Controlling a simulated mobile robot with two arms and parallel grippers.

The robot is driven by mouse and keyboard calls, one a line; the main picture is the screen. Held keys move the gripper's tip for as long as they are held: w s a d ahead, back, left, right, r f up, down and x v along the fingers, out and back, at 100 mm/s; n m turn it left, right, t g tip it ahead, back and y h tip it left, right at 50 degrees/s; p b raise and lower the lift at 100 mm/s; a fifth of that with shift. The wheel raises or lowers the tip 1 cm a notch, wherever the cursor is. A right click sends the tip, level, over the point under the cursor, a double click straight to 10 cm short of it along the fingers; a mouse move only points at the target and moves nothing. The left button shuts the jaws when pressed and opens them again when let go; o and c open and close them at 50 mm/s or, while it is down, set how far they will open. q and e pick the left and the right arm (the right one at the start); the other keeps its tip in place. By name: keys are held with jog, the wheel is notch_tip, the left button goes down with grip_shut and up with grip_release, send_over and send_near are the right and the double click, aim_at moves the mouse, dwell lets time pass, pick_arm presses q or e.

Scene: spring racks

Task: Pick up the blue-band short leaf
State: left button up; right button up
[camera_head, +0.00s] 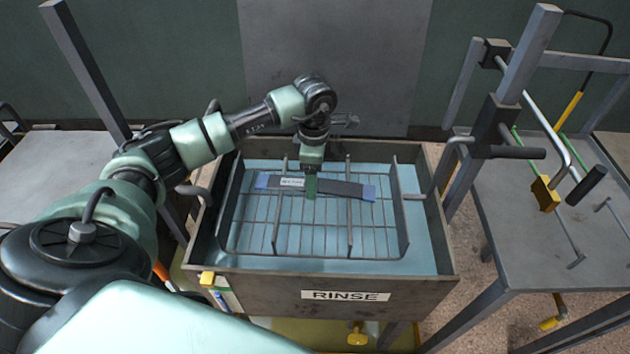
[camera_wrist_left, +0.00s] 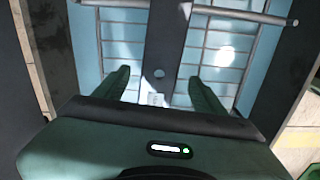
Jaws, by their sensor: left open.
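The blue-band short leaf (camera_head: 345,188) is a dark flat strip with blue ends and a white label near its left end. It lies across the wire rack (camera_head: 404,225) in the rinse tank. My left gripper (camera_head: 311,190) points down at the middle of the leaf and hides part of it. In the left wrist view the leaf (camera_wrist_left: 166,45) runs between the two spread fingers (camera_wrist_left: 160,88), with gaps on both sides. I cannot tell how far the fingertips reach below it. My right gripper is not in view.
The rinse tank (camera_head: 270,289) has raised walls and a "RINSE" label on its front. Upright rack bars stand on both sides of the gripper. A grey table (camera_head: 520,230) with a metal frame and handles stands to the right. Another grey table (camera_head: 60,165) is at left.

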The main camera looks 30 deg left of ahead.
pick_arm(q)
jog(key=shift+w+f, duration=0.1)
jog(key=shift+f, duration=0.75)
grip_shut()
jog(key=shift+r, duration=0.1)
jog(key=shift+w, duration=0.1)
